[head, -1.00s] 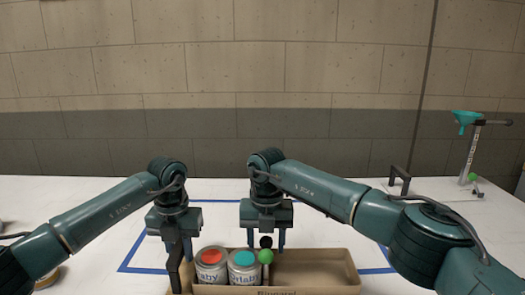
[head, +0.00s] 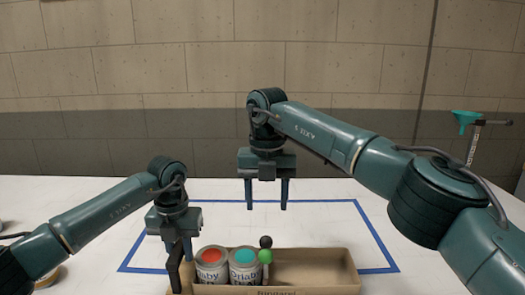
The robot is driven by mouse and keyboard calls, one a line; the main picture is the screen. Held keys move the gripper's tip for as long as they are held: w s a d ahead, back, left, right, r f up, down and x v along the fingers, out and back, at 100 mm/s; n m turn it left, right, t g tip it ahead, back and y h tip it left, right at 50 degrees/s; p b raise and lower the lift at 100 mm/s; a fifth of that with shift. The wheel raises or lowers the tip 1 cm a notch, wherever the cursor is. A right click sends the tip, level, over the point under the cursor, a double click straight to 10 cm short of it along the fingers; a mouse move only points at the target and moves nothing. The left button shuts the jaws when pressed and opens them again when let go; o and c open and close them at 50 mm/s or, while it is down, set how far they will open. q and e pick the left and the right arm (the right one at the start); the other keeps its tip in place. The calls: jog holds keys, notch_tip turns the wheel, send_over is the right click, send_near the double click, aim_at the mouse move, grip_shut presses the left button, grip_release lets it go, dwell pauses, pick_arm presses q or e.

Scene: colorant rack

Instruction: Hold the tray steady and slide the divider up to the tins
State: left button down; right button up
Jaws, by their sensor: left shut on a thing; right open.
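The brown tray (head: 325,288) lies at the bottom of the head view, its front edge cut off by the frame. A red-topped tin (head: 211,265) and a teal-topped tin (head: 244,266) stand side by side in its left part. The divider, showing mainly its black and green knobs (head: 265,255), is just right of the teal-topped tin; whether they touch is unclear. My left gripper (head: 181,262) is shut on the tray's left end, its exact grip partly hidden. My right gripper (head: 267,206) is open and empty, raised above and behind the divider.
A blue outline (head: 313,200) marks the white table around the tray. The tray's right part is empty. A stand with a teal funnel (head: 466,118) is at the far right, partly behind my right arm. A grey wall is behind.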

pick_arm(q)
jog(key=c, duration=1.1)
grip_release()
